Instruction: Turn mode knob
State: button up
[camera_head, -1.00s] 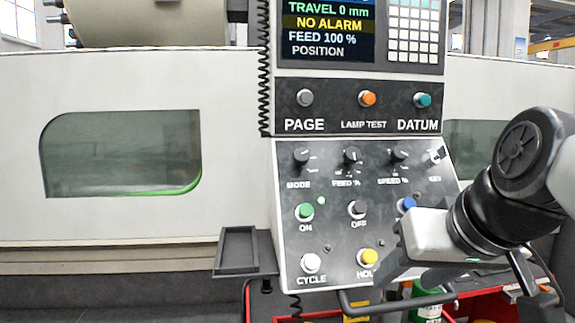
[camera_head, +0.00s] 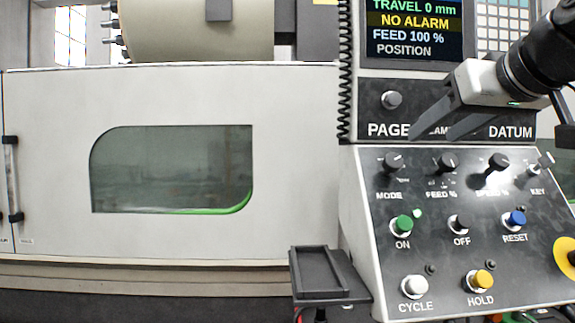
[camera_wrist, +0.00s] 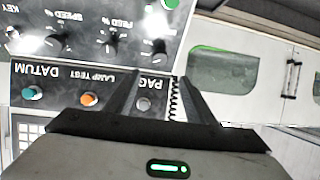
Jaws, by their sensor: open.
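The black mode knob (camera_head: 393,162) is at the left end of the knob row on the sloped control panel (camera_head: 375,255), above the label MODE. It also shows, upside down, in the wrist view (camera_wrist: 156,47), just beyond the fingertips. My gripper (camera_head: 431,137) comes in from the upper right in the head view. Its fingers are apart with nothing between them. The tips appear in front of the PAGE and LAMP TEST row, up and right of the mode knob, apart from it. In the wrist view my gripper (camera_wrist: 158,80) points toward the panel.
FEED % (camera_head: 447,162) and SPEED % (camera_head: 497,162) knobs and a key switch (camera_head: 535,168) continue the row. Several push buttons lie below, with a yellow-ringed control (camera_head: 568,258) at right. A small tray (camera_head: 325,275) juts out lower left. The machine's windowed door (camera_head: 300,180) is left.

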aim_at(396, 161)
jog(key=x, duration=1.6)
jog(key=shift+w+f, duration=0.2)
jog(key=shift+f, duration=0.1)
jog(key=shift+c, duration=0.3)
jog(key=c, duration=1)
